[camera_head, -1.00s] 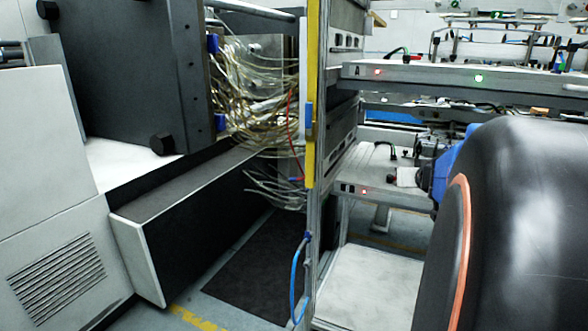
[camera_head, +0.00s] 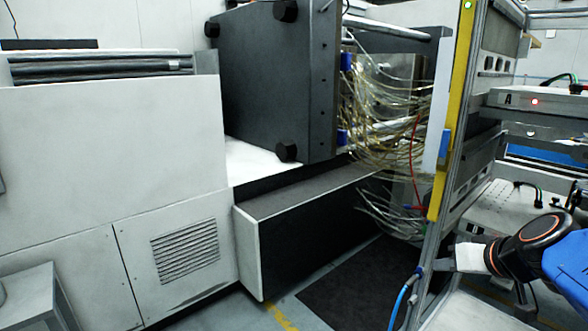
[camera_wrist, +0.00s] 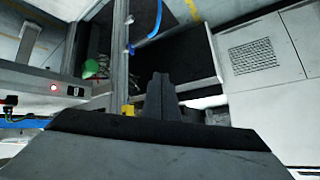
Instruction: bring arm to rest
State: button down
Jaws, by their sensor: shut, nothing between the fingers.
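My gripper (camera_wrist: 160,78) shows in the wrist view as two dark fingers pressed together, with nothing between them. It points toward the floor area beside the metal frame post (camera_wrist: 118,60). In the head view my arm, with a black joint with an orange ring and a blue link, is at the right edge. Its end is beside the frame and the lower shelf; the fingers are not clear there. From these views I cannot tell whether my arm touches the frame.
A yellow-edged frame (camera_head: 452,110) stands left of my arm. Behind it is a machine with a dark block (camera_head: 275,80) and loose pale tubes (camera_head: 392,110). A shelf marked A (camera_head: 540,100) is at the right. A blue hose (camera_head: 403,297) hangs low by the post. Dark matting (camera_head: 350,285) is clear.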

jog(key=s+a+f+g, duration=0.2)
jog(key=s+f, duration=0.1)
jog(key=s, duration=0.3)
jog(key=s+a+f+g+h, duration=0.1)
jog(key=s+a+f+g, duration=0.1)
jog(key=s, duration=0.5)
jog(key=shift+s+a+f+n+h, duration=0.2)
jog(key=shift+a+f+n+h, duration=0.15)
jog(key=shift+f, duration=0.3)
